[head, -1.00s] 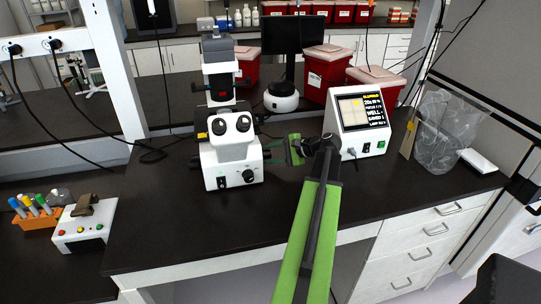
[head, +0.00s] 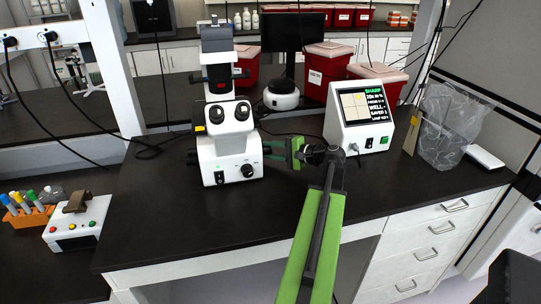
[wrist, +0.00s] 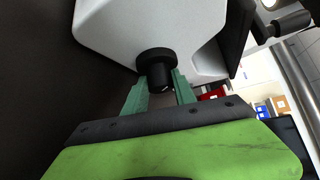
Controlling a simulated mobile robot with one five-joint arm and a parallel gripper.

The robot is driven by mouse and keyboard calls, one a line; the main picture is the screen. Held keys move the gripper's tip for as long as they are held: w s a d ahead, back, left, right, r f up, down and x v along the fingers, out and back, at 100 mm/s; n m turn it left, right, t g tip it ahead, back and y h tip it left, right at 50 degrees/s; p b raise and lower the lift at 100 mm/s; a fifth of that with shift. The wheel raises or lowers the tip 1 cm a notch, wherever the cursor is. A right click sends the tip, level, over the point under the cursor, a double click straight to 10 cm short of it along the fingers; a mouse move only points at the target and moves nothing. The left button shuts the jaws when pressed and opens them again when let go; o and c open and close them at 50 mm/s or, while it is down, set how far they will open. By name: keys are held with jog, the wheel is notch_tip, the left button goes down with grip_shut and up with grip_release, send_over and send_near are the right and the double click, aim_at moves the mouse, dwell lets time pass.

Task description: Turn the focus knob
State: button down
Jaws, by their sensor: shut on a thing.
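The white microscope (head: 228,146) stands on the dark bench, left of my arm. Its black focus knob (wrist: 156,62) sticks out from the microscope's side in the wrist view. My gripper (wrist: 160,92) has one green finger on each side of the knob and is shut on it. In the head view my gripper (head: 282,151) reaches in from the right at the microscope's right side, where the knob is too small to make out well. The monitor (head: 362,116) right of the microscope shows "SHARP" in green.
A round black-and-white device (head: 281,95) stands behind my gripper. A bag-lined bin (head: 447,135) stands at the right end of the bench. A tube rack (head: 27,209) and a small button box (head: 76,224) are at the left. The bench front is clear.

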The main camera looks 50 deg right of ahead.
jog(key=c, duration=1)
grip_release()
jog(key=p+v, duration=0.4)
jog(key=v, duration=1.3)
jog(key=shift+s, duration=0.2)
